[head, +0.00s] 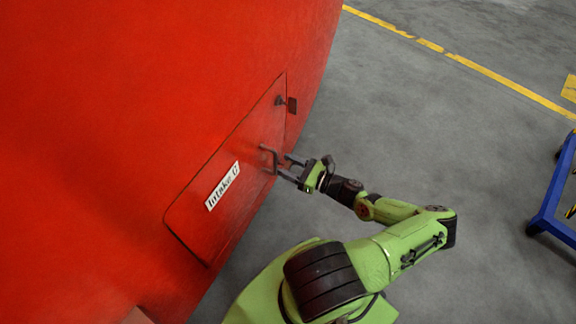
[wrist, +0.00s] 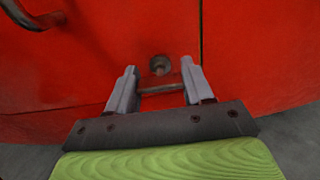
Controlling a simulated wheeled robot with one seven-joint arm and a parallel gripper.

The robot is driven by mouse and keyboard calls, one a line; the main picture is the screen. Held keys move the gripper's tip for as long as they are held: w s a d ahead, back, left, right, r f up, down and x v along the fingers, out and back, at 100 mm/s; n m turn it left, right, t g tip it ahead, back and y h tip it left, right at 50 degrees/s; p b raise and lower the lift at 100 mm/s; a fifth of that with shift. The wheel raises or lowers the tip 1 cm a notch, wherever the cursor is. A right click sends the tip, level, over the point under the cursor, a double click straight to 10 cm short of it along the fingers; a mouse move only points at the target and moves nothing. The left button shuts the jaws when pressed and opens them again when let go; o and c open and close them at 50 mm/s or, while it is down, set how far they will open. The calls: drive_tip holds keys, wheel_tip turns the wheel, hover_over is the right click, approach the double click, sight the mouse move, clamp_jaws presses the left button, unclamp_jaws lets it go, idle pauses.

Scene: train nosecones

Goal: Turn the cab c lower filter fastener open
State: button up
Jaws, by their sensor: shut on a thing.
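The lower filter fastener (wrist: 159,65) shows in the wrist view as a dark round stud on the red panel, with a thin bar (wrist: 161,88) in front of it. My gripper (wrist: 161,82) has one grey finger at each end of this bar and is shut on it. In the head view my gripper (head: 283,167) reaches the panel's lower right edge, and the lower fastener is hidden there. The red filter panel (head: 200,238), labelled "Intake C" (head: 223,186), lies flush in the nosecone. The fastener's turn angle is hard to tell.
An upper fastener (head: 280,100) and a small dark plate (head: 292,105) sit at the panel's upper corner. A blue frame (head: 552,205) stands far right; grey floor between is clear.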

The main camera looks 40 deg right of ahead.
drive_tip(key=shift+n, duration=0.4)
drive_tip(key=n, duration=0.3)
drive_tip(key=shift+n, duration=0.3)
drive_tip(key=n+b, duration=0.1)
drive_tip(key=n, duration=0.3)
drive_tip(key=shift+f+n, duration=0.1)
drive_tip(key=shift+n, duration=0.2)
drive_tip(key=n+b, duration=0.1)
drive_tip(key=n, duration=0.3)
drive_tip(key=shift+a+n, duration=0.1)
drive_tip(key=shift+n, duration=0.2)
drive_tip(key=shift+n+b, duration=0.55)
drive_tip(key=shift+n, duration=1.65)
drive_tip(key=o, duration=1)
drive_tip(key=shift+o, duration=0.2)
